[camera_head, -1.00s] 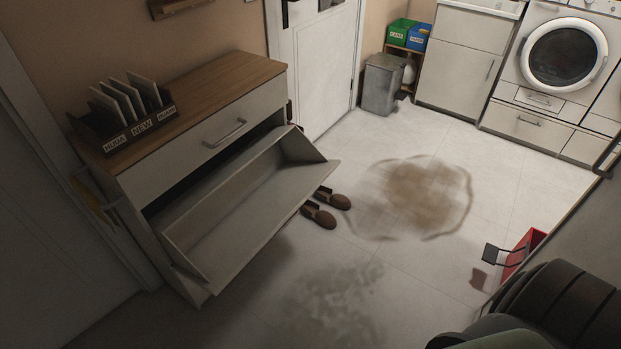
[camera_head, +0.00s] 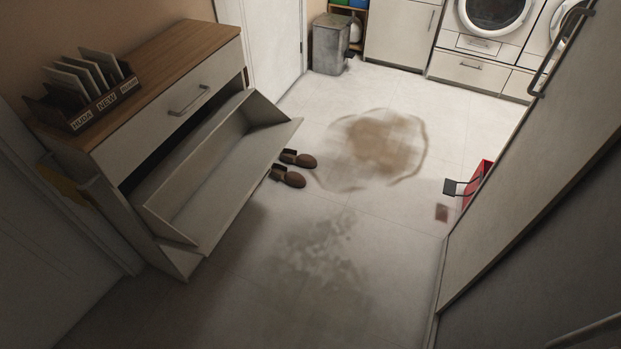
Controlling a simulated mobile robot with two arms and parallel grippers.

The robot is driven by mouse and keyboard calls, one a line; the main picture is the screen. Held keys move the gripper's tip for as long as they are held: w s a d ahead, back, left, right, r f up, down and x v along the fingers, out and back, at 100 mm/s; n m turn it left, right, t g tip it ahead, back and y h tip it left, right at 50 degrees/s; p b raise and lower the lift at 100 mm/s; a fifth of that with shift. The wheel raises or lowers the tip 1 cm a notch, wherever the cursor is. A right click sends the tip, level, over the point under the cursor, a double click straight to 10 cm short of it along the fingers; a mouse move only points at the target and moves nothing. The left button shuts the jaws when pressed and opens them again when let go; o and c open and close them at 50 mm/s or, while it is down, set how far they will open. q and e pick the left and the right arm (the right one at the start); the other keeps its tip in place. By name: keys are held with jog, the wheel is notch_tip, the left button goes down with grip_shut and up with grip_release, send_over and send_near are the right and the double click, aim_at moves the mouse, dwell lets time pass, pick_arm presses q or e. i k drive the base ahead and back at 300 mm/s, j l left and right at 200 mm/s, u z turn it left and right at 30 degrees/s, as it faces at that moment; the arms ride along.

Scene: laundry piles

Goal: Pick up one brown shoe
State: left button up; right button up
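Two brown shoes lie side by side on the floor, just right of the open tilt-out shoe cabinet (camera_head: 235,205). The nearer brown shoe (camera_head: 291,179) and the farther brown shoe (camera_head: 301,160) both point their toes to the right. Their heel ends are close to the edge of the open flap, which partly hides them. The flap's compartment looks empty. Neither of my grippers is in view.
A brown stain (camera_head: 380,148) and a greyish wet patch (camera_head: 320,255) mark the floor. A grey bin (camera_head: 330,45) stands at the back. A red container (camera_head: 478,178) is partly hidden by the tall panel (camera_head: 540,170) at right.

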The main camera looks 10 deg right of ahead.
aim_at(294, 180)
jog(key=u, duration=0.45)
jog(key=i+j+u, duration=0.1)
jog(key=u, duration=0.75)
jog(key=i+u, duration=0.15)
jog(key=u, duration=0.75)
jog(key=i+l+u, duration=0.1)
jog(key=u, duration=0.75)
jog(key=l, duration=0.4)
jog(key=i+l+z, duration=0.1)
jog(key=l, duration=0.35)
jog(key=k+l+z, duration=0.15)
jog(key=l+z, duration=0.2)
jog(key=l, duration=0.45)
jog(key=l+z, duration=0.4)
jog(key=l, duration=0.35)
jog(key=l+z, duration=0.35)
jog(key=l, duration=0.5)
